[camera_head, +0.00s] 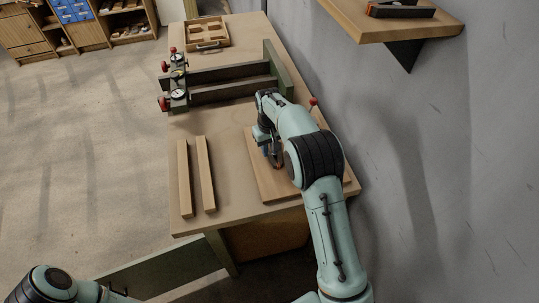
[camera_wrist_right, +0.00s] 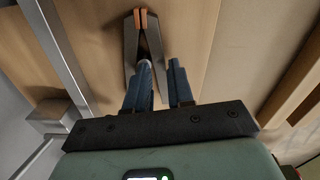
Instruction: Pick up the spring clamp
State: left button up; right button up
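The spring clamp (camera_wrist_right: 132,48) has grey jaws with orange tips and shows at the top middle of the right wrist view. It is over a light wooden surface. My right gripper (camera_wrist_right: 161,66) has two blue fingers beside the clamp's rear part. One clamp leg runs between the fingers, which stand a small way apart. Whether they press on it cannot be seen. In the head view my right gripper (camera_head: 265,142) is low over the wooden board (camera_head: 262,182), and my arm hides much of that area. My left arm shows at the bottom left, its gripper out of view.
Two wooden strips (camera_head: 184,178) (camera_head: 205,174) lie on the workbench (camera_head: 222,215). Behind them is a press frame (camera_head: 230,73) with gauges and red knobs. A wooden tray (camera_head: 207,35) is at the back. A wall shelf (camera_head: 388,26) juts out at the upper right.

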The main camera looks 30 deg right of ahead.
jog(key=shift+f, duration=0.75)
grip_shut()
jog(key=shift+r, duration=0.1)
